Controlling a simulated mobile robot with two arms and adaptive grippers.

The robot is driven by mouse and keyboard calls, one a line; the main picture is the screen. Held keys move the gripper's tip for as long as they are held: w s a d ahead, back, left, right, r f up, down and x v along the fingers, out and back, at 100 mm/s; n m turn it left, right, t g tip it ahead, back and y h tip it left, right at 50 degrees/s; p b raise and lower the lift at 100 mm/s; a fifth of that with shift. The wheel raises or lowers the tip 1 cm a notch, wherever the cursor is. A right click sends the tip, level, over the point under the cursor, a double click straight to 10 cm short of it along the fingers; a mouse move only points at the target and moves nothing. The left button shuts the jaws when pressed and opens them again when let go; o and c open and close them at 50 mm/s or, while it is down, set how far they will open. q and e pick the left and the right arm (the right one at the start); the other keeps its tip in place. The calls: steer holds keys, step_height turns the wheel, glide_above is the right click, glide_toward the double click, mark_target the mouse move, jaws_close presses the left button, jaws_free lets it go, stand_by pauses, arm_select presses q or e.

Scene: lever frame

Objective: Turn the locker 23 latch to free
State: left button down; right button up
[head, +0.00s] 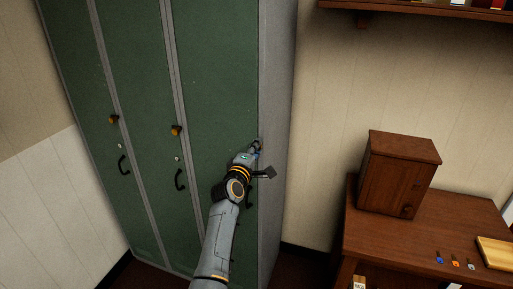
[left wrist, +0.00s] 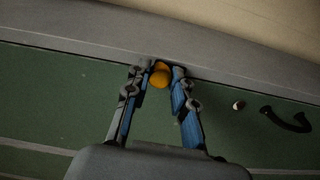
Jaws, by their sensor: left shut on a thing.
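The bank of green lockers (head: 212,60) has several tall doors. My left gripper (head: 256,147) is at the right edge of the rightmost door. In the left wrist view its two blue-padded fingers (left wrist: 161,72) are shut on an orange, rounded latch knob (left wrist: 160,79). The knob is hidden behind the gripper in the head view. No locker number is readable, so I cannot tell which is 23. The knob's turn angle cannot be told. My right gripper is not in view.
Other doors have orange latches (head: 176,130) and black handles (head: 179,180). The held door's handle (left wrist: 287,120) and a small pale lock (left wrist: 239,105) are beside my gripper. At right, a wooden table (head: 390,245) bears a small cabinet (head: 396,175). A shelf (head: 420,8) is above.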

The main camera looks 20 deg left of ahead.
arm_select(q)
steer(key=shift+n, duration=0.5)
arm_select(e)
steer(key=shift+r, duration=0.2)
arm_select(q)
steer(key=shift+f, duration=0.1)
steer(key=c, duration=1.1)
jaws_free()
